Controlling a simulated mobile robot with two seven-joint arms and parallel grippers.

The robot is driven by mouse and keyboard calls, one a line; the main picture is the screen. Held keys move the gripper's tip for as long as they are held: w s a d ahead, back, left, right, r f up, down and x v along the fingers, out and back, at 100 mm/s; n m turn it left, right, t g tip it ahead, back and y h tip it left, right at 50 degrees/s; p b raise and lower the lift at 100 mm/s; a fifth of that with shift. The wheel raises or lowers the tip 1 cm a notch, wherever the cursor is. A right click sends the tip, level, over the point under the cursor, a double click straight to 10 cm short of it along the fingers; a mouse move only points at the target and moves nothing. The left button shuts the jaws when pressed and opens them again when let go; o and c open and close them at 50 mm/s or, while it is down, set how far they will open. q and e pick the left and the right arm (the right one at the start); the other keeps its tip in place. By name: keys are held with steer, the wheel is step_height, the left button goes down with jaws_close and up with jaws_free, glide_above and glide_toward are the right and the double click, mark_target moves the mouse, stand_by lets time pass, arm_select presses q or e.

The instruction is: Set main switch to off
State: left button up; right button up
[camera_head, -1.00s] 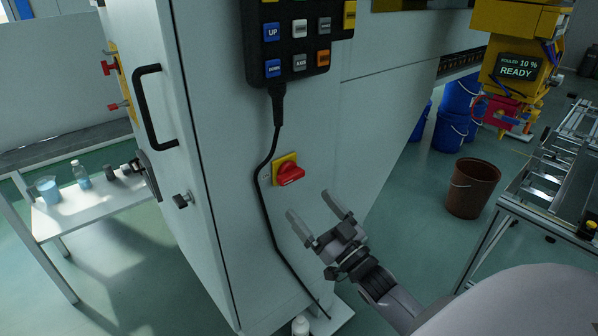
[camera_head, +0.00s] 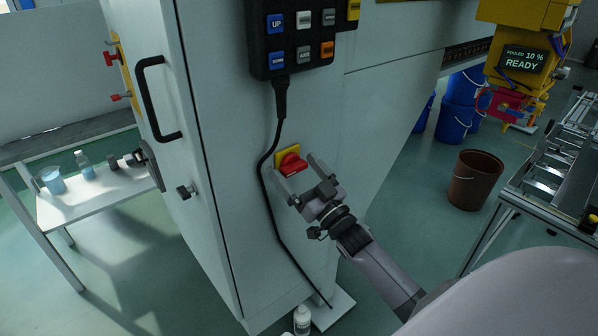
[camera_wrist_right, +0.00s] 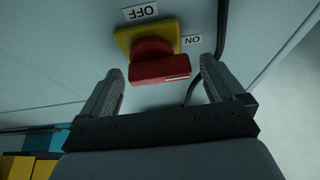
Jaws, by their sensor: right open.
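The main switch is a red rotary knob (camera_head: 291,164) on a yellow square plate (camera_head: 283,154), mounted on the side of a light grey cabinet. In the right wrist view the red knob (camera_wrist_right: 160,66) shows close up, with an OFF label (camera_wrist_right: 141,12) and an ON label (camera_wrist_right: 193,40) beside the yellow plate (camera_wrist_right: 127,37). My right gripper (camera_head: 298,172) is open, with its fingers pointing at the knob. In the wrist view the knob lies between and just ahead of the two fingertips (camera_wrist_right: 161,78); I cannot tell whether they touch it. My left gripper is not in view.
A black cable (camera_head: 266,180) hangs down the cabinet just left of the switch from a button pendant (camera_head: 300,40). A black door handle (camera_head: 156,100) sticks out further left. A brown bucket (camera_head: 474,181) and a metal frame table (camera_head: 510,200) stand to the right.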

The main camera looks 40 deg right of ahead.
steer(key=c, duration=1)
steer(key=shift+c, duration=0.2)
steer(key=shift+n+y, duration=0.4)
steer(key=shift+n, duration=0.1)
steer(key=n+y, duration=0.1)
steer(key=n, duration=0.1)
steer(key=n+g+y, duration=0.1)
steer(key=n, duration=0.2)
steer(key=shift+y+b, duration=0.3)
steer(key=shift+b, duration=0.05)
steer(key=n+g+y, duration=0.1)
steer(key=n, duration=0.2)
steer(key=n+y, duration=0.1)
steer(key=n, duration=0.2)
steer(key=shift+d+f+n+g+y, duration=0.1)
steer(key=shift+d+n+g+y, duration=0.1)
steer(key=shift+n+g+y, duration=0.15)
steer(key=n+g, duration=0.1)
steer(key=n, duration=0.1)
steer(key=n+g+p, duration=0.1)
steer(key=n, duration=0.2)
steer(key=shift+y, duration=0.35)
steer(key=shift+d+f+n+g+p, duration=0.1)
steer(key=shift+n+g+p, duration=0.4)
steer(key=shift+n, duration=0.75)
steer(key=shift+d+n+g+p, duration=0.1)
steer(key=shift+n+g+p, duration=0.35)
steer(key=shift+n, duration=0.75)
